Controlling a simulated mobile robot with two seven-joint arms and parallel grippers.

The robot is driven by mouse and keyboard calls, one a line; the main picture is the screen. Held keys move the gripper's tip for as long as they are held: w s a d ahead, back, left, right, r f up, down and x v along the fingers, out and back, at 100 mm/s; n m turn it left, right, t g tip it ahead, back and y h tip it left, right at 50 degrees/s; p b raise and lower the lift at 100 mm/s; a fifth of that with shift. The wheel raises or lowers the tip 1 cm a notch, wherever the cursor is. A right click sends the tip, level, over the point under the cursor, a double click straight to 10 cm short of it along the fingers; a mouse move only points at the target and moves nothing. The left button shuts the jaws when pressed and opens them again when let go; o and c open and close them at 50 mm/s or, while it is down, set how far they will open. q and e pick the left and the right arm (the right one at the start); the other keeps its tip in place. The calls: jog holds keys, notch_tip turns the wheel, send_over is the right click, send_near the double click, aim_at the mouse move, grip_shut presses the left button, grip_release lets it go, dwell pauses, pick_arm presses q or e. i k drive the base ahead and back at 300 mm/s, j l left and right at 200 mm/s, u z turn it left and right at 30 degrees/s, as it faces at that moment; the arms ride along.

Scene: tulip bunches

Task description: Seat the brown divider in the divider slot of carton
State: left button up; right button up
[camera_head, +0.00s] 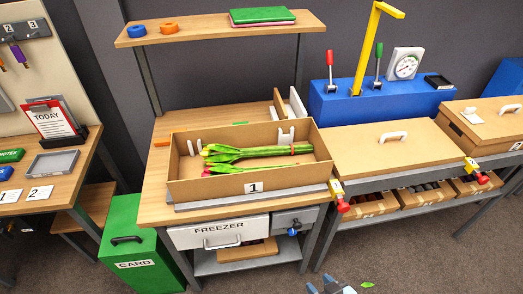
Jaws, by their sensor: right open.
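The open brown carton (222,187), labelled 1, sits on the workbench with bunches of green-stemmed tulips (250,151) lying inside. White upright pieces show in pairs at its inner left and at its back right, and I cannot tell which form the divider slot. A thin brown panel (280,107), which looks like the brown divider, stands upright behind the carton, beside a white panel (297,103). My right gripper (331,285) is open and empty at the bottom edge, low in front of the bench and far from the carton. My left gripper is out of view.
A shelf (220,27) with tape rolls and a green pad is above the bench. A closed carton (385,149) stands to the right, before a blue block (385,102) with levers and a gauge. A green card bin (136,245) stands at the left.

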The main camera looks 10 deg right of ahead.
aim_at(185, 182)
jog(key=j+u, duration=0.2)
jog(key=j, duration=0.45)
jog(key=i+j+u, duration=0.2)
jog(key=j, duration=0.4)
jog(key=j+u, duration=0.2)
jog(key=j, duration=0.45)
